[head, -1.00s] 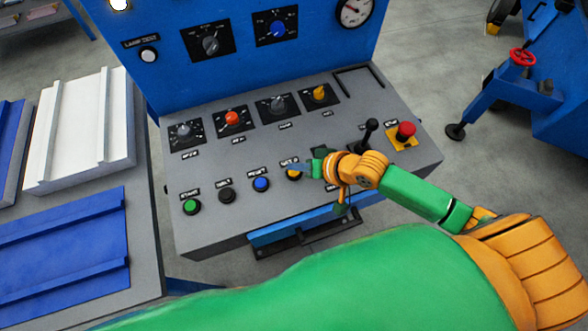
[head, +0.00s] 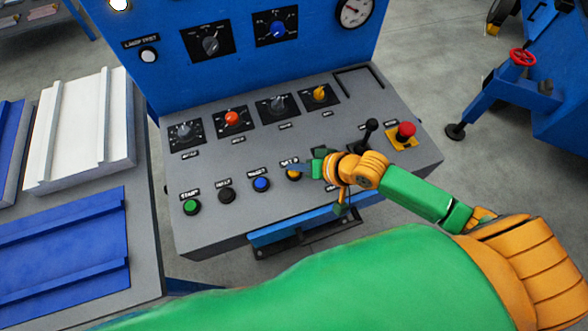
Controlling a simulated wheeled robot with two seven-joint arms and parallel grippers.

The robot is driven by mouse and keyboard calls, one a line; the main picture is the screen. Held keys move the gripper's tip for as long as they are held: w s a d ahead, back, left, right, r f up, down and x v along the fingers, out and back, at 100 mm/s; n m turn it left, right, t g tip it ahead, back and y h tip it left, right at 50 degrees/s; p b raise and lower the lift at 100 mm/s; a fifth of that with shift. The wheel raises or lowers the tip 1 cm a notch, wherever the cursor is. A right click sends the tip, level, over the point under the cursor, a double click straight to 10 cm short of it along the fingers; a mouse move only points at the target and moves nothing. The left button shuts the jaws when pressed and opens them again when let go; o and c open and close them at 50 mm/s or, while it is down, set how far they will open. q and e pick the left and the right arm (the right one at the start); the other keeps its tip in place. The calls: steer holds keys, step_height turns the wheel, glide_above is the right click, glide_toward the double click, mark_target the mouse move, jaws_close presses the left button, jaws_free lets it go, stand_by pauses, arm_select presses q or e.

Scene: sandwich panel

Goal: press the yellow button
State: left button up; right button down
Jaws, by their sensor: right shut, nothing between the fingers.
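The yellow button (head: 293,173) is in the front row of the grey control panel (head: 240,152), right of the blue button (head: 261,184). Its right part is hidden by my right gripper. My right gripper (head: 300,168) is shut and empty, coming from the right, with its fingertips at or just over the yellow button. I cannot tell whether they touch it or whether the button is pushed in. My left gripper is not in view.
A green button (head: 191,207) and a black button (head: 226,195) lie further left. Several knobs stand behind the row. A black joystick (head: 369,132) and a red emergency button (head: 406,130) are behind and right of my right gripper.

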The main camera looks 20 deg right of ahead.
mark_target(297, 175)
steer(key=shift+f, duration=0.1)
stand_by(0.4)
steer(key=shift+f, duration=0.3)
steer(key=shift+f, duration=0.45)
stand_by(0.5)
steer(key=shift+r, duration=0.1)
steer(key=shift+r+p, duration=0.75)
steer(key=shift+p, duration=0.1)
step_height(297, 175, up, 5)
steer(key=p, duration=0.6)
steer(key=shift+r, duration=0.15)
